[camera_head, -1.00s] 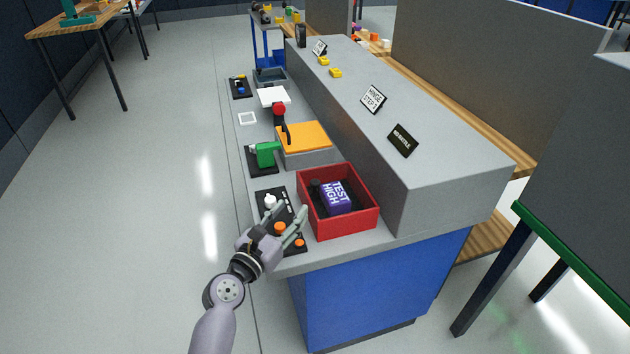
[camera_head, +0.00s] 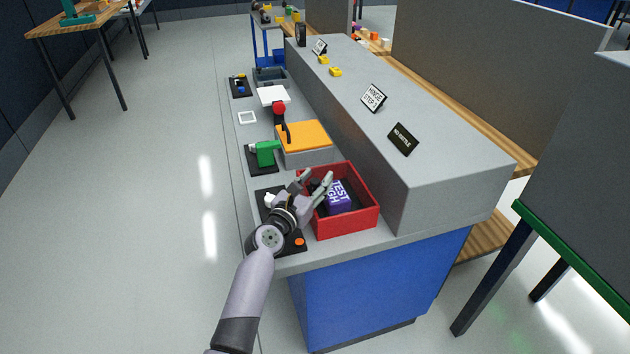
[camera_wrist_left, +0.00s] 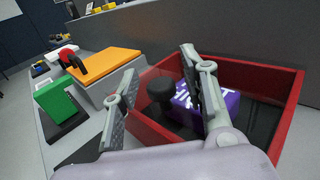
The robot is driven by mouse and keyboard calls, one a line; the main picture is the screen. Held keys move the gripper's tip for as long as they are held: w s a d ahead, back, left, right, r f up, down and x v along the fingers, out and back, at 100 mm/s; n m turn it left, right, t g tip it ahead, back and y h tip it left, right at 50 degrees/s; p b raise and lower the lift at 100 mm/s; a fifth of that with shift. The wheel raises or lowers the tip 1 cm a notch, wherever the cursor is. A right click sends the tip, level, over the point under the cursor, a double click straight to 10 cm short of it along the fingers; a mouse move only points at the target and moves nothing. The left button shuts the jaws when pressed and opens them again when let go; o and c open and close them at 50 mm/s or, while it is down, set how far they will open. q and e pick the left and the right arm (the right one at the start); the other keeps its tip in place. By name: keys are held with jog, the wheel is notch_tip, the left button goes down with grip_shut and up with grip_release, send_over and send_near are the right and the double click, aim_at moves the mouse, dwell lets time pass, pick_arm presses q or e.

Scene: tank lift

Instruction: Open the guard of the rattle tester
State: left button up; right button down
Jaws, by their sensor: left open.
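A black round knob (camera_wrist_left: 161,88) stands at the box's left side. My left gripper (camera_head: 317,177) is open at the box's left rim. In the left wrist view its fingers (camera_wrist_left: 157,66) stand either side of the knob, apart from it. No part is clearly marked as the guard. My right gripper is out of view.
Beyond the box are a grey unit with an orange top (camera_head: 304,136), a red knob on a black lever (camera_head: 280,108) and a green tool (camera_head: 266,152). A dark panel with an orange button (camera_head: 299,242) lies below my arm. A raised grey ledge (camera_head: 450,170) bounds the right.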

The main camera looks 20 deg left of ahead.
pick_arm(q)
jog(key=shift+c, duration=0.4)
grip_shut()
